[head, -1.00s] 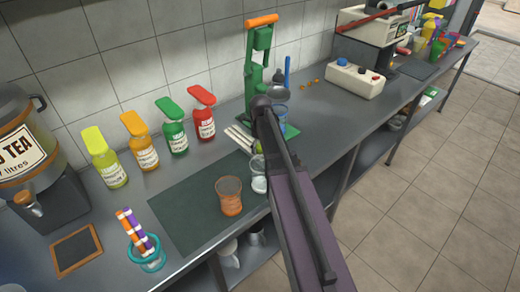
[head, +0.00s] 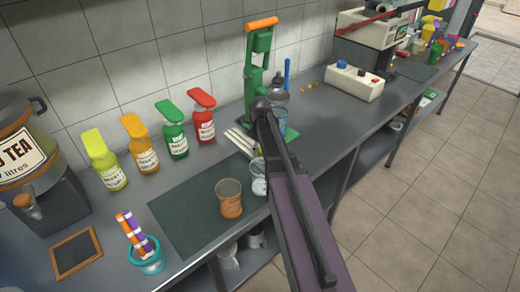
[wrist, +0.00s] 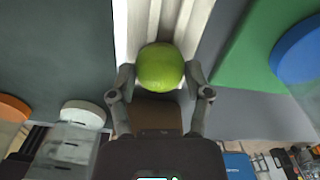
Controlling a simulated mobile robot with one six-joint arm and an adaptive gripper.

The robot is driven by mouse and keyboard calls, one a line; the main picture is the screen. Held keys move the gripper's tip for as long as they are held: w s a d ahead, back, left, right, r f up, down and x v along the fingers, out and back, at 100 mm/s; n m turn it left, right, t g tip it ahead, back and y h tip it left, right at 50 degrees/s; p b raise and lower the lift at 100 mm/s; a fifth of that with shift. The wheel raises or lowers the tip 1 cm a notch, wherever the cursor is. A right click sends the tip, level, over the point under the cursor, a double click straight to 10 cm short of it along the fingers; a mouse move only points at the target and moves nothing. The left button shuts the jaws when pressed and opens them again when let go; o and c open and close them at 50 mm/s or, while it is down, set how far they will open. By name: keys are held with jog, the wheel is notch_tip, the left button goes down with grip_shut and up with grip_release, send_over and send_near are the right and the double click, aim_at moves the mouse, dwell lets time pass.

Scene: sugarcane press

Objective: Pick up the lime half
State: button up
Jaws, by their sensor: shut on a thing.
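The lime half (wrist: 160,67) shows in the wrist view as a round green shape between the fingertips of my gripper (wrist: 160,88). My gripper is shut on it, with one finger on each side. Pale strips like a slatted rack (wrist: 135,25) lie beneath and behind it; I cannot tell whether the lime touches them. In the head view my arm hides the gripper and most of the lime.
A green press (head: 258,75) stands behind my arm on the grey counter. An orange-tinted cup (head: 229,200) stands on the dark mat (head: 180,215), with a clear cup (head: 258,178) beside it. Syrup bottles (head: 140,145) line the wall. The mat's left part is clear.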

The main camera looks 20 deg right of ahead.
jog(key=shift+r+p, duration=4.85)
jog(key=shift+r, duration=0.1)
